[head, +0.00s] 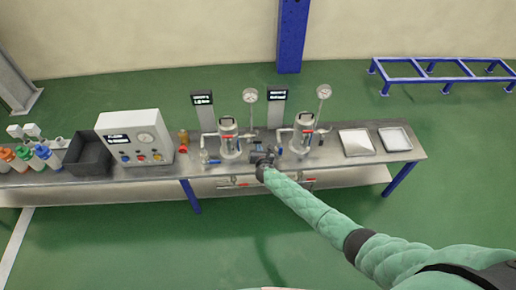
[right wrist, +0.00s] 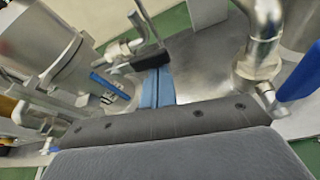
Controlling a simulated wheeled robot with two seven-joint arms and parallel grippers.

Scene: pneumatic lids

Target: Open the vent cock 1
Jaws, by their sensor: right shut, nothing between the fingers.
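Two metal vessels stand on the bench, a left one (head: 229,148) and a right one (head: 301,146), each with pipework and a gauge. Small blue handles show near them, one left of the left vessel (head: 206,157). I cannot tell for certain which one is vent cock 1. My right gripper (head: 262,158) is between the vessels, low over the bench. In the right wrist view its closed fingers (right wrist: 157,87) are empty. There, a blue lever (right wrist: 106,85) lies by a vessel (right wrist: 62,62) on the left, apart from the fingers. Another blue handle (right wrist: 301,76) is at the right edge.
A white control box (head: 134,137) and a dark open bin (head: 87,153) stand to the left, with several coloured-cap bottles (head: 30,157) beyond. Two trays (head: 356,142) are at the right end. Metal pipe (right wrist: 262,45) rises close by my right gripper.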

